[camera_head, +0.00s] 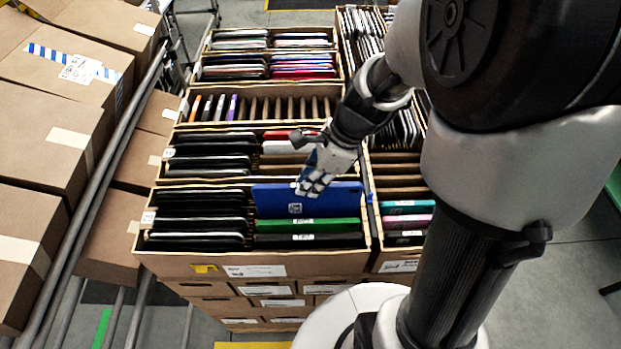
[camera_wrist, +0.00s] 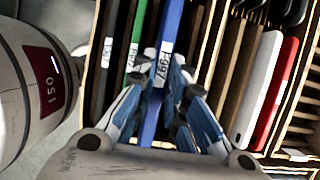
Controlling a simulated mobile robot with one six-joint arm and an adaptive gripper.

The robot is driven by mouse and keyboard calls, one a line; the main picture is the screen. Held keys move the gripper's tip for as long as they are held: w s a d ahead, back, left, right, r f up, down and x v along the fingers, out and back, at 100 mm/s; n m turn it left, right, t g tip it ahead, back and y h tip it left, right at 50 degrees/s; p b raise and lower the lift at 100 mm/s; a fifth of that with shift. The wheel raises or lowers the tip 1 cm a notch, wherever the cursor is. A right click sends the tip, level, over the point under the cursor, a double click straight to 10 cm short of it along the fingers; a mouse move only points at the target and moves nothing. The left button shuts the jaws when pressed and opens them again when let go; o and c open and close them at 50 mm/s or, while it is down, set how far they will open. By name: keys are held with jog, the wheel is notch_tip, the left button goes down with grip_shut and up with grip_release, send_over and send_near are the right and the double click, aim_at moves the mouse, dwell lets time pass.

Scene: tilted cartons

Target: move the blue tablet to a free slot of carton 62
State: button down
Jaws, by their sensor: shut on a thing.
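The blue tablet (camera_head: 325,201) stands in the right column of the front carton (camera_head: 200,262), behind a green tablet (camera_head: 300,226). My gripper (camera_head: 313,186) is shut on the middle of its top edge. In the wrist view the fingers (camera_wrist: 160,84) close around the blue tablet (camera_wrist: 172,30) by its white label. Its lower part is hidden; I cannot tell whether it is lifted from its slot. The carton number labels are too small to read, so I cannot tell which is carton 62.
Dark tablets (camera_head: 200,218) fill the front carton's left column. Bare dividers show beside the blue tablet in the wrist view (camera_wrist: 232,70). The third carton from the front has empty slots (camera_head: 280,108). The right-hand carton has empty slots (camera_head: 392,170) behind a teal tablet (camera_head: 407,204). Boxes (camera_head: 50,135) stand at left.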

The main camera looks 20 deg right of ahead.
aim_at(311, 204)
jog(key=shift+f+b, duration=2.95)
jog(key=shift+f, duration=1.2)
jog(key=shift+f, duration=0.3)
jog(key=c, duration=1.5)
grip_release()
jog(key=shift+c, duration=0.2)
jog(key=shift+r, duration=0.1)
jog(key=v, duration=1.2)
